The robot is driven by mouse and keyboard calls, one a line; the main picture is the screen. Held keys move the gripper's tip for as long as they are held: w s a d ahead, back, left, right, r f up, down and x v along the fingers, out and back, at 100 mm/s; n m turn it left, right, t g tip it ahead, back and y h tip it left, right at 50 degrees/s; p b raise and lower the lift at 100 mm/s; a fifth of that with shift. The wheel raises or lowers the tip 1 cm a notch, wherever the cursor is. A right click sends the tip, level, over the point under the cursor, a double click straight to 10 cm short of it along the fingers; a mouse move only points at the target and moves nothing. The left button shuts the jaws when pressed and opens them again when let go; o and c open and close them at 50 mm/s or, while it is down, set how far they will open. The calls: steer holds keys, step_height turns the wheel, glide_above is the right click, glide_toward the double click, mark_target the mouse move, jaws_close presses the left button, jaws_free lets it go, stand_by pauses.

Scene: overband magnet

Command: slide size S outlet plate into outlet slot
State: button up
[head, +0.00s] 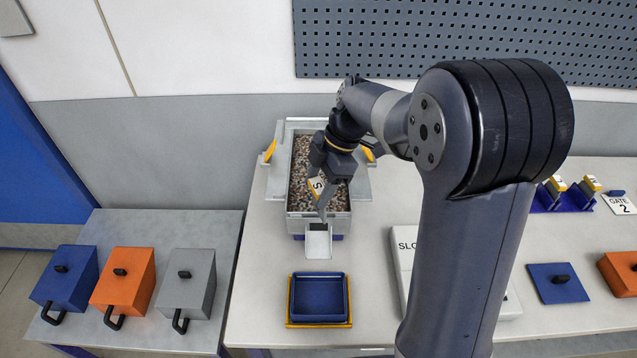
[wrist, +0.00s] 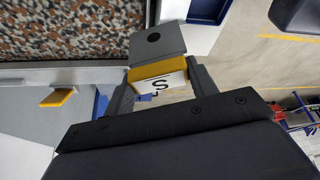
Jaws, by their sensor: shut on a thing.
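My gripper (wrist: 156,88) is shut on the size S outlet plate, a grey plate (wrist: 157,40) with a yellow block and a white label marked S. The S label also shows in the head view (head: 317,185), between my fingers. The plate is at the front end of the metal hopper (head: 320,224), which is filled with brown and grey granules. A white chute (head: 318,243) sticks out below that front end. The outlet slot itself is hidden by my gripper and the plate, so I cannot tell whether the plate is in it.
A blue tray with a yellow rim (head: 320,323) stands before the chute. Blue (head: 66,278), orange (head: 124,280) and grey (head: 188,282) handled boxes stand at left. A white board (head: 405,243) lies at right, partly behind my arm. Yellow-topped plates (head: 555,187) stand in a blue rack farther right.

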steer(key=shift+f, duration=0.1)
steer(key=shift+f+b, duration=0.3)
steer(key=shift+b, duration=0.05)
steer(key=o, duration=1.3)
steer(key=shift+c, duration=0.2)
steer(key=shift+r, duration=0.15)
steer(key=shift+r+p, duration=0.35)
steer(key=shift+p, duration=0.1)
steer(key=b+v, duration=0.1)
steer(key=v, duration=1)
steer(key=shift+d+r, duration=0.2)
steer(key=shift+r, duration=0.1)
